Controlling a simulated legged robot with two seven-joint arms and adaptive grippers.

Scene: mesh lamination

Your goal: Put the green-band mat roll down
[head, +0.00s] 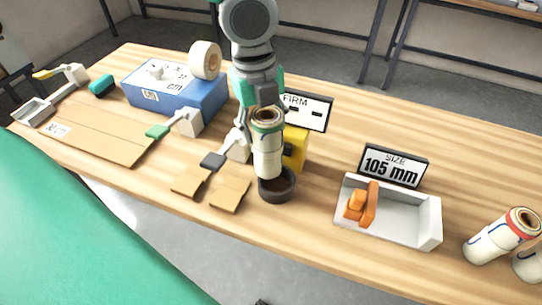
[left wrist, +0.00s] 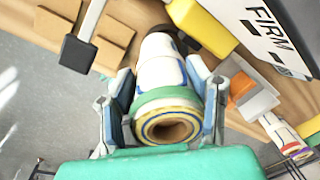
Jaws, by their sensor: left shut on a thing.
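The green-band mat roll (head: 267,158) is a cream roll, upright or nearly so in the head view, with its open end up. In the left wrist view the green-band mat roll (left wrist: 166,97) shows its green band and hollow core between the fingers. My left gripper (head: 266,122) is shut on its upper part. The roll's lower end overlaps the opening of a dark round holder (head: 278,194); I cannot tell whether it is seated inside or just above. The dark holder (left wrist: 183,40) is partly hidden behind the roll in the wrist view. My right gripper is not in view.
A yellow block (head: 295,147) and the FIRM sign (head: 308,108) stand close behind the holder. Cardboard pieces (head: 230,194) lie to its left. A white tray (head: 398,220) with an orange item and the 105 mm sign (head: 392,168) are at right, with other rolls (head: 495,238) beyond.

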